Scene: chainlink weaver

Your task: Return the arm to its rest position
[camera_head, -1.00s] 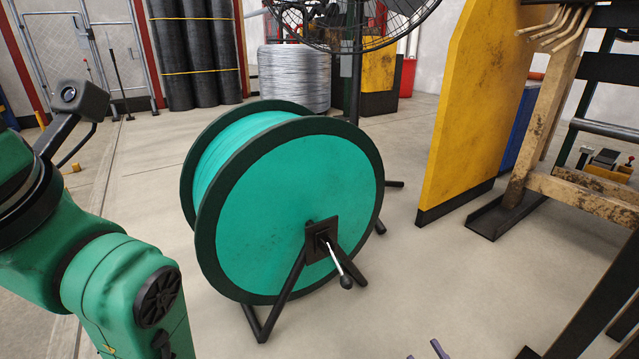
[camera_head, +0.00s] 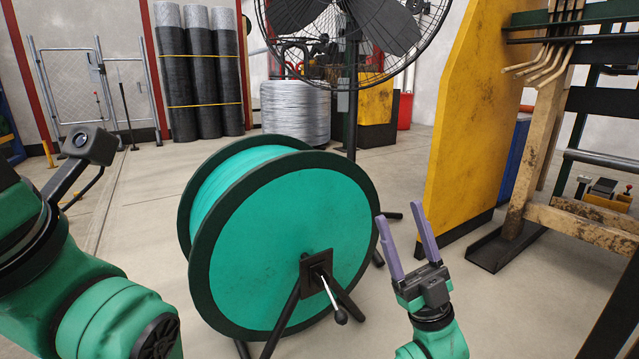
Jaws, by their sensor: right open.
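My right gripper (camera_head: 406,240) is in the lower right of the head view. Its two purple fingers point up and stand apart, with nothing between them. It is to the right of the green cable reel (camera_head: 290,240) in the picture, near the reel's crank handle (camera_head: 335,305), with a visible gap between them. My left arm (camera_head: 85,290) fills the lower left, with a small black camera on a bracket. My left gripper is not in the frame.
A yellow panel (camera_head: 475,120) stands to the right, beside a wooden-legged rack (camera_head: 580,222). A large fan (camera_head: 385,30), a silver wire coil (camera_head: 296,112) and dark mesh rolls (camera_head: 200,80) stand at the back. Bare floor (camera_head: 510,310) lies right of my right gripper.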

